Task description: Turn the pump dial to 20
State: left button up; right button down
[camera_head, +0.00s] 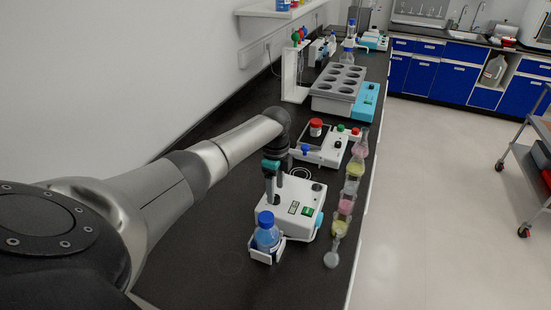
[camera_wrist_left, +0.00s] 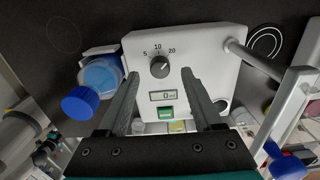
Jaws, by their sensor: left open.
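The white pump (camera_head: 305,192) stands on the black bench, and its top face fills the upper middle of the left wrist view (camera_wrist_left: 205,45). Its dark round dial (camera_wrist_left: 160,67) has the marks 5, 10 and 20 around its far side. The dial's pointer appears near 10, though the exact setting is hard to read. A small display (camera_wrist_left: 163,96) and a green button (camera_wrist_left: 166,112) sit below the dial. My left gripper (camera_wrist_left: 159,76) is open and empty, its fingers apart on either side of the dial's line. My right gripper is out of view.
A blue-capped bottle (camera_head: 266,237) stands in a white holder at the pump's front. A column of glass bulbs (camera_head: 345,205) stands along the pump's right side. A white device with a red-capped jar (camera_head: 316,127) and a grey block with wells (camera_head: 338,85) stand farther back.

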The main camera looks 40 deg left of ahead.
aim_at(276, 197)
pick_arm(q)
notch_tip(276, 197, up, 13)
jog(key=shift+f+p, duration=0.15)
jog(key=shift+p, duration=0.25)
dwell(0.4)
